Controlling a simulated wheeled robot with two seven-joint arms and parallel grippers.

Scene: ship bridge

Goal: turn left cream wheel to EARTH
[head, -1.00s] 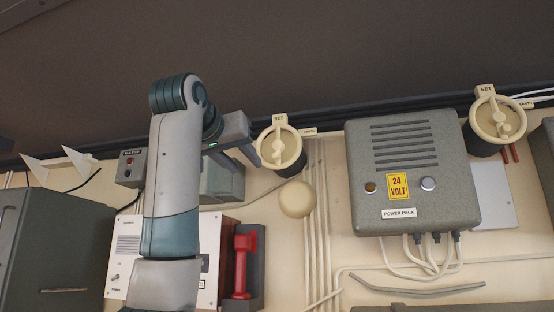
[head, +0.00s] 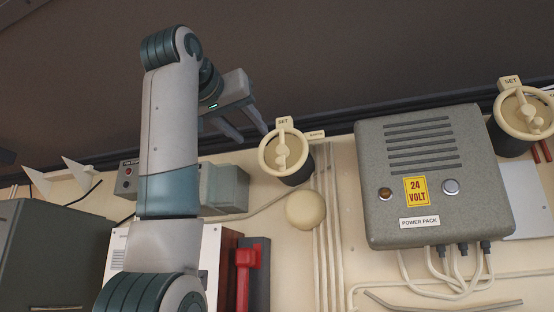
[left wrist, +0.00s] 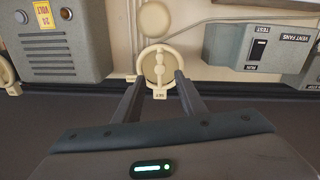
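The left cream wheel (head: 285,152) is a round cream rim with a cross handle, on a dark cylindrical housing on the wall. Its SET tab (head: 283,122) is at the top and a smaller tab (head: 316,135), too small to read, is at its right. The handle stands nearly upright, in line with SET. My left gripper (head: 252,136) is open just left of the wheel, apart from it. In the left wrist view the wheel (left wrist: 157,66) shows beyond and between the two open fingers (left wrist: 156,78). My right gripper is not in view.
A grey power pack box (head: 435,175) stands out from the wall at the right. A second cream wheel (head: 523,113) is at the far right. A cream dome (head: 305,209) sits below the left wheel.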

